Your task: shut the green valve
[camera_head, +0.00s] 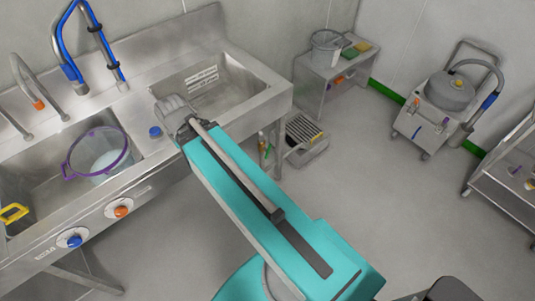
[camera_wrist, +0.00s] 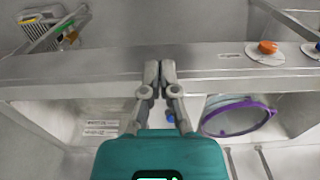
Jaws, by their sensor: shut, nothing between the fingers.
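No valve with a clearly green handle can be made out. A small green and orange item (camera_head: 264,146) shows under the right end of the sink in the head view; it also seems to show in the wrist view (camera_wrist: 66,40), too small to tell what it is. In the wrist view my gripper (camera_wrist: 160,70) is shut and empty, its fingers together over the sink's front edge. Its fingertips cannot be told apart in the head view, where my teal arm reaches across the sink's front. The sink's front panel has an orange knob (camera_head: 121,211) and a blue knob (camera_head: 75,241).
The steel sink (camera_head: 262,100) has two basins; a purple-rimmed bucket (camera_head: 97,156) stands in the left one. A small blue item (camera_head: 155,132) lies between the basins. A crate (camera_head: 304,139) stands beyond the sink's right end. The floor at right is clear before a wheeled machine (camera_head: 446,97).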

